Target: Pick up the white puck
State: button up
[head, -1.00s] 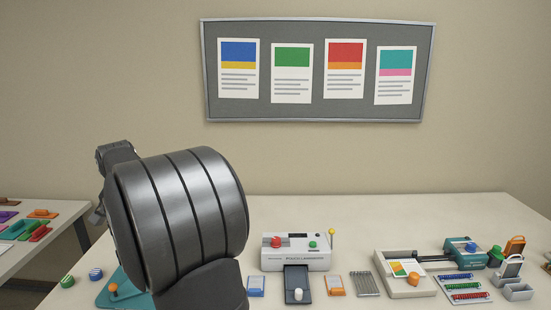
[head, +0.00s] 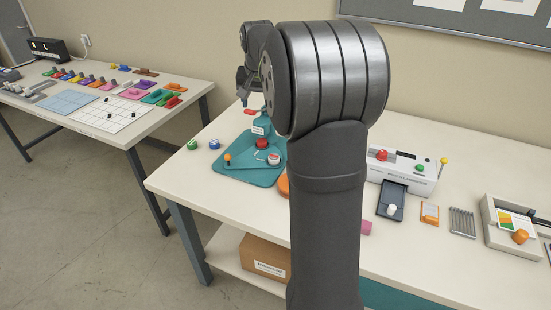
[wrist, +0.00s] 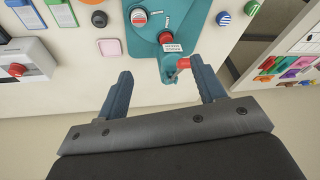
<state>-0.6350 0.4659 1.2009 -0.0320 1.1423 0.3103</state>
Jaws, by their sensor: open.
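My gripper (wrist: 160,72) is open and empty, its two blue-grey fingers apart. In the head view my gripper (head: 246,88) hangs above the teal press (head: 233,174), partly hidden by my arm. A white round piece with a red rim (head: 274,159) sits on the press base; it also shows in the wrist view (wrist: 138,17), beyond the fingertips. A small plain white cylinder (head: 391,210) stands on the laminator's dark tray (head: 392,189). I cannot tell which of these two is the white puck. The press's red handle (wrist: 184,63) appears close to the right finger in the wrist view.
Striped green (head: 192,144) and blue (head: 214,144) pucks lie left of the press. An orange disc (head: 283,187) and a pink piece (head: 366,228) lie near my arm. The laminator (head: 409,169) and a paper trimmer (head: 500,246) stand to the right. The table's front left is clear.

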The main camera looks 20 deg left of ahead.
jog(key=w+d+f+n+g, duration=0.3)
jog(key=w+f+n, duration=0.55)
jog(key=n, duration=0.75)
jog(key=shift+h, duration=0.3)
jog(key=f, duration=0.3)
jog(key=a+f, duration=0.1)
jog(key=f, duration=0.7)
jog(key=shift+a, duration=0.3)
jog(key=shift+s+a+f, duration=0.1)
jog(key=shift+s+f, duration=0.05)
jog(key=shift+f, duration=1.2)
jog(key=shift+s+a+f, duration=0.1)
jog(key=shift+s+f, duration=0.05)
jog(key=shift+f, duration=1.2)
jog(key=shift+c, duration=0.2)
jog(key=c, duration=1.1)
